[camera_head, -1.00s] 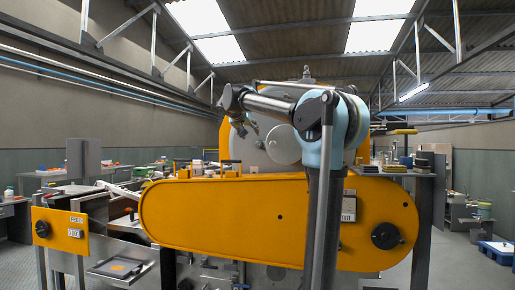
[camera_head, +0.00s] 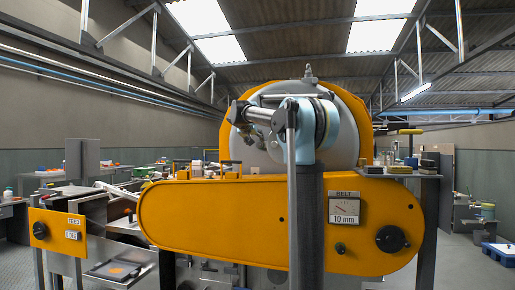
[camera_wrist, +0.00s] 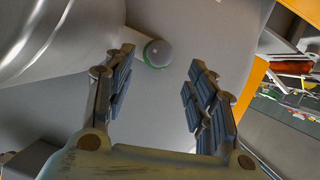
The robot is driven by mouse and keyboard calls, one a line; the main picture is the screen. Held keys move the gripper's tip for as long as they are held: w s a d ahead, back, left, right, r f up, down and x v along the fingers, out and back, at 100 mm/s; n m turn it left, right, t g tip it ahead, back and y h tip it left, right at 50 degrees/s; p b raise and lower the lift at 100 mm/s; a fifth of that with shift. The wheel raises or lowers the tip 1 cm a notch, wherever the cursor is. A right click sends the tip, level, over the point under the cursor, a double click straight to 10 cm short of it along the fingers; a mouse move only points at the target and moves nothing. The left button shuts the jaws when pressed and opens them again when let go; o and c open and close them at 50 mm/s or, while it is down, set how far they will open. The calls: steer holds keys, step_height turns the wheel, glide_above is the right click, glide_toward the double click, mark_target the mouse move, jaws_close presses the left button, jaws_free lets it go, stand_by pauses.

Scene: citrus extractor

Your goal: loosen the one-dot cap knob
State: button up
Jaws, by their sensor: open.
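In the wrist view a small round dark grey knob (camera_wrist: 157,53) with a green ring at its base and one pale dot on its face sits on a smooth grey metal surface. My gripper (camera_wrist: 161,66) is open and empty, with a padded finger on either side of the picture. The knob shows beyond the gap between the fingertips, closer to the left one. I see no contact. In the head view my arm covers part of the grey round cover (camera_head: 270,155) of the machine, and I cannot make out the knob there.
A large grey cylinder (camera_wrist: 50,35) fills the upper left of the wrist view, close to the left finger. The yellow belt guard (camera_head: 230,218) with a belt gauge (camera_head: 344,208) and a black knob (camera_head: 390,239) spans the machine's front. A control panel (camera_head: 60,232) stands at left.

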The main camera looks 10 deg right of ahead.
mark_target(258, 143)
steer(key=x, duration=0.6)
steer(key=shift+w+d+f, duration=0.1)
steer(key=shift+w+f, duration=0.05)
steer(key=shift+w, duration=0.1)
steer(key=c, duration=1.1)
